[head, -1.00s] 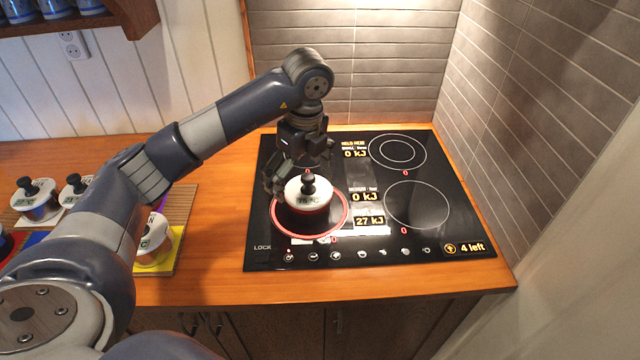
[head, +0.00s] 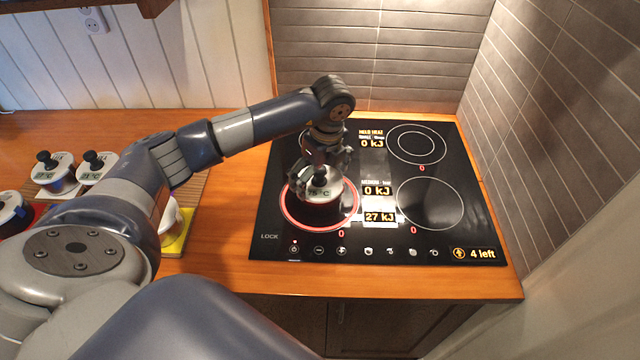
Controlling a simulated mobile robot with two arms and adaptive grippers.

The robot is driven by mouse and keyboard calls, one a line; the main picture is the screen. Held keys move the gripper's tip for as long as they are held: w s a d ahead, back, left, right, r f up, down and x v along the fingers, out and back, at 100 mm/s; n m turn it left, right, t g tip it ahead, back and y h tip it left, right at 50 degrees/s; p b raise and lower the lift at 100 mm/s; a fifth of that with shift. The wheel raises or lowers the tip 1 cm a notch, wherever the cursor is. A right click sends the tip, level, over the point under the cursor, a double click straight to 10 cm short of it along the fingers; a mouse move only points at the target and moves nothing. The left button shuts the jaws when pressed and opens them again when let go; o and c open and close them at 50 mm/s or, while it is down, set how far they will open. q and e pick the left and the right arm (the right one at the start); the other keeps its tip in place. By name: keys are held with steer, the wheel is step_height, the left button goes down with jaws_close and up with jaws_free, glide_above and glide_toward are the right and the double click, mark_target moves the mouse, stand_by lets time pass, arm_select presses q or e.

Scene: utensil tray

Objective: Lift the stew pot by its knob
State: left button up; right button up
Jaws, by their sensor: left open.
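The stew pot (head: 332,194) has a white lid reading 75 °C, a black knob (head: 320,177) and a dark red body. It stands on the front-left burner, whose ring glows red. My left gripper (head: 318,180) is lowered over the pot with its open fingers around the knob or just beside it. Whether they touch the knob is hard to tell, as the gripper hides part of the lid. My right gripper is not in view.
The black cooktop (head: 440,235) has free burners at right and printed energy readouts. Several other lidded pots, including a white-lidded one (head: 92,166), stand on coloured pads at left. A tiled wall (head: 540,110) bounds the right side. The wooden counter (head: 225,240) is clear in front.

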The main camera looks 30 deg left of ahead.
arm_select(q)
steer(key=shift+s+a+f, duration=0.1)
steer(key=shift+a+f, duration=0.1)
steer(key=shift+f, duration=0.9)
steer(key=c, duration=1)
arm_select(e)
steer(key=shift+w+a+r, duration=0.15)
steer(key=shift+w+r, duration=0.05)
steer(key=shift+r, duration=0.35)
arm_select(q)
steer(key=shift+c, duration=0.2)
